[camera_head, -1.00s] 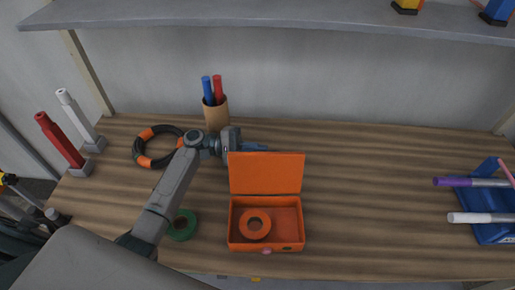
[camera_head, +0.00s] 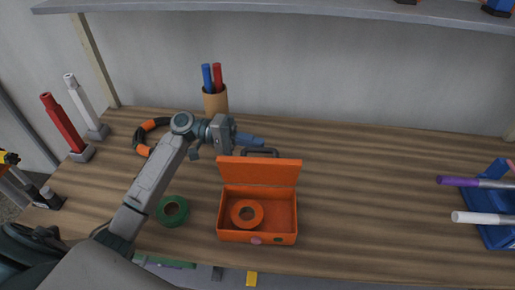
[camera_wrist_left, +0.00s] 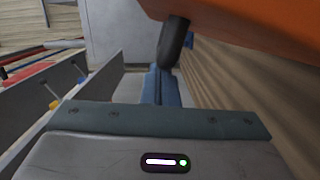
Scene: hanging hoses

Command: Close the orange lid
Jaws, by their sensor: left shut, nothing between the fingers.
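The orange box (camera_head: 257,238) stands on the wooden table with its orange lid (camera_head: 258,172) raised at the back edge. A dark handle (camera_head: 262,152) shows behind the lid's top edge. An orange ring (camera_head: 247,204) lies inside the box. My left gripper (camera_head: 250,139) is shut and empty, behind the lid near the handle. In the left wrist view the blue fingers (camera_wrist_left: 160,86) are together, close to the dark handle (camera_wrist_left: 173,42), with the orange lid (camera_wrist_left: 255,22) at the upper right. I cannot tell whether they touch. My right gripper is out of view.
A green roll (camera_head: 172,201) lies left of the box, under my left arm. A cup with blue and red pens (camera_head: 215,103) stands behind the gripper. A black and orange ring (camera_head: 141,139) lies at the left. A blue holder (camera_head: 490,225) with pens is far right; the table between is clear.

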